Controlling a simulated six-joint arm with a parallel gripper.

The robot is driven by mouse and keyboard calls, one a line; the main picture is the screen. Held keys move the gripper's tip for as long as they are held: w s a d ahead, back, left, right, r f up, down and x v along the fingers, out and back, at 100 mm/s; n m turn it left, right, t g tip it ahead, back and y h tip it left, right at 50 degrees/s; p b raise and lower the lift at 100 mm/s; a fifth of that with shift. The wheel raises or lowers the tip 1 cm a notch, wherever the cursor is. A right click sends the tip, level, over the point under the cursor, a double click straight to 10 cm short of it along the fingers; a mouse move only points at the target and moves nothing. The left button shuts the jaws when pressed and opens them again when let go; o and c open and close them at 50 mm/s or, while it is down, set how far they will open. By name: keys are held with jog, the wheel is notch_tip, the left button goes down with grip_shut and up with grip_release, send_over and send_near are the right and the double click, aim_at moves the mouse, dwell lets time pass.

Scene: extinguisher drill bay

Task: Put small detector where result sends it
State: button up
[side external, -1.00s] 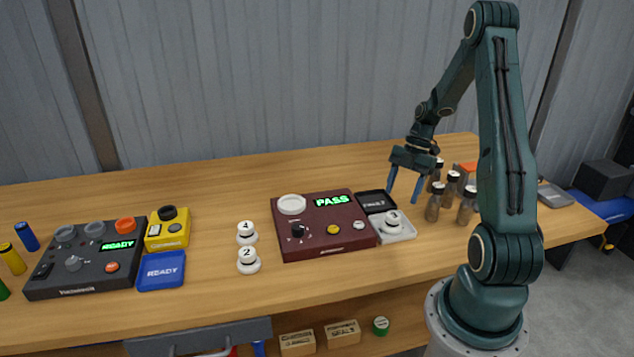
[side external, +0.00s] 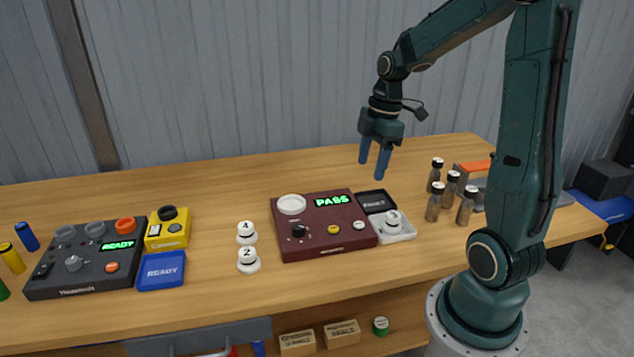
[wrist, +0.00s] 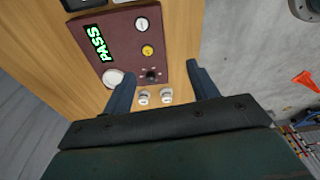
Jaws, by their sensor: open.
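The small white detectors are numbered knobs. Detector 4 (side external: 246,232) and detector 2 (side external: 248,260) stand on the bench left of the maroon tester (side external: 285,246). Another detector (side external: 393,220) sits in the white tray (side external: 408,236) at the tester's right; its number is too small to read. A black tray (side external: 377,200) adjoins it behind. The tester's display (side external: 332,200) reads PASS in green, and a white round pad (side external: 291,204) is on its top. My gripper (side external: 372,168) is open and empty, raised behind the tester and trays. In the wrist view, two detectors (wrist: 143,97) show between its fingers.
Several brown bottles (side external: 451,190) with dark-ringed caps stand right of the trays, near a grey and orange item (side external: 472,168). At left are a black device (side external: 85,262) reading READY, a yellow unit (side external: 167,229) and a blue tray (side external: 161,270). The bench behind the tester is clear.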

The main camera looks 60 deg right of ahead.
jog(key=s+a+r+m+t, duration=0.1)
jog(key=s+a+r+m, duration=0.2)
jog(key=a, duration=0.2)
jog(key=s+a+r+m+t+h, duration=0.1)
jog(key=s+a+r+m+t, duration=0.1)
jog(key=a, duration=0.4)
jog(key=s+a+r+m+t, duration=0.1)
jog(key=s+a+r+m, duration=0.3)
jog(key=s+a+m, duration=0.1)
jog(key=shift+s+a, duration=0.35)
jog(key=shift+a, duration=0.4)
dwell(0.3)
